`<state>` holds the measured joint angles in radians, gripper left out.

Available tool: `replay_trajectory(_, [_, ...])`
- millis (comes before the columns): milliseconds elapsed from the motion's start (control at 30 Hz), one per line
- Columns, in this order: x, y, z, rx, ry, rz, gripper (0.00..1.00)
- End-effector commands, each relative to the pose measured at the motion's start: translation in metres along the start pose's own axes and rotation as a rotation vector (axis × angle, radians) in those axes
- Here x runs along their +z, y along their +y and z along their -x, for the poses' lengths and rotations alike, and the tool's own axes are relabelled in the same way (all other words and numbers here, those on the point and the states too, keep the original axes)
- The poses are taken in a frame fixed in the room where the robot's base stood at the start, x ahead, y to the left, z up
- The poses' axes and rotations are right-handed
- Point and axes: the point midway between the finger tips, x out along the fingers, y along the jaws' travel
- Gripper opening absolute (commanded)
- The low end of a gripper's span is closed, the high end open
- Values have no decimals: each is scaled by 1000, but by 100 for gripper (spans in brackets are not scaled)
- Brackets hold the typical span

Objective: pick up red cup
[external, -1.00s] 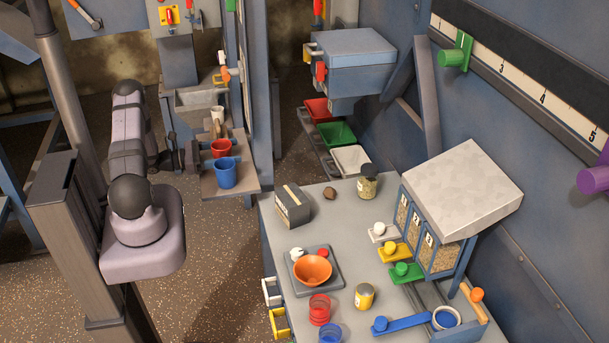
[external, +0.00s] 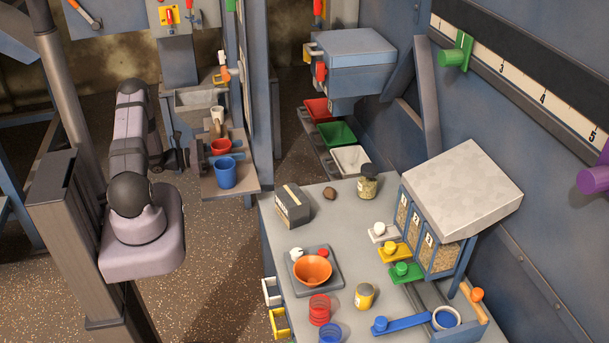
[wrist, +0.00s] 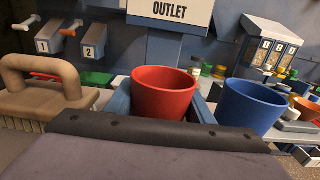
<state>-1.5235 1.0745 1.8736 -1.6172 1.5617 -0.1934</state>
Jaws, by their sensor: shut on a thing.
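A tan handled object (wrist: 45,80) stands close on the left in the wrist view. An outlet sign (wrist: 170,12) hangs behind the cup. A blue post (external: 262,90) rises right of the shelf. The grey table (external: 345,225) holds an orange bowl (external: 313,270) and jars.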

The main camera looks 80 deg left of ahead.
Motion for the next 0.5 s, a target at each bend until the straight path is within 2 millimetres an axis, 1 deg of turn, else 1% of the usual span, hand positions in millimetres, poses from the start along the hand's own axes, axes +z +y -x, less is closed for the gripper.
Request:
replay_trajectory(267, [15, 0, 0, 0, 0, -3, 26])
replay_trajectory(367, [26, 0, 0, 0, -1, -4, 26])
replay_trajectory(500, [46, 0, 0, 0, -1, -5, 26])
